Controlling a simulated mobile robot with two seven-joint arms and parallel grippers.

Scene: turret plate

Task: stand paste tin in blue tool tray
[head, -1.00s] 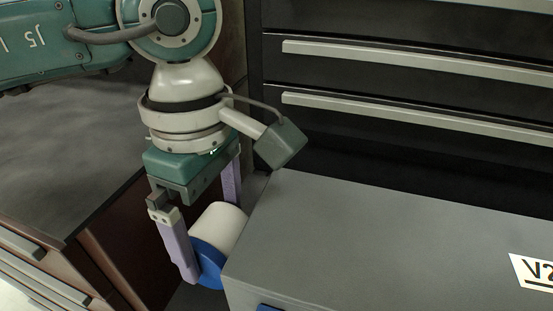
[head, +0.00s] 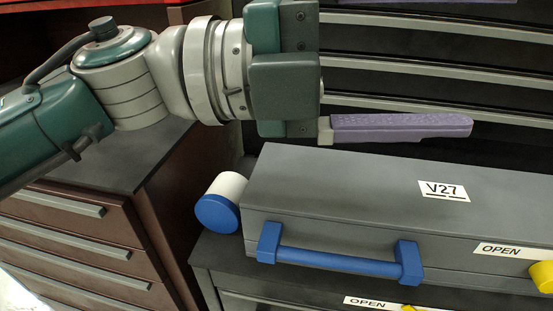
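A white cylinder with a blue end (head: 219,203), which looks like the paste tin, lies on its side on a dark cabinet top, just left of a grey case. My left gripper (head: 402,126) is above and to the right of it, pointing right over the back of the case. One purple finger shows at the lower end of its palm, with nothing against it; the other finger is not visible. The gripper looks open and empty. No blue tool tray is recognisable in view. My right gripper is out of view.
The grey case (head: 340,200) has a blue handle (head: 335,260), a V27 label and an OPEN label. A yellow knob (head: 541,276) is at the right. Dark drawers (head: 425,60) stand behind. A brown drawer cabinet (head: 70,235) stands at the left.

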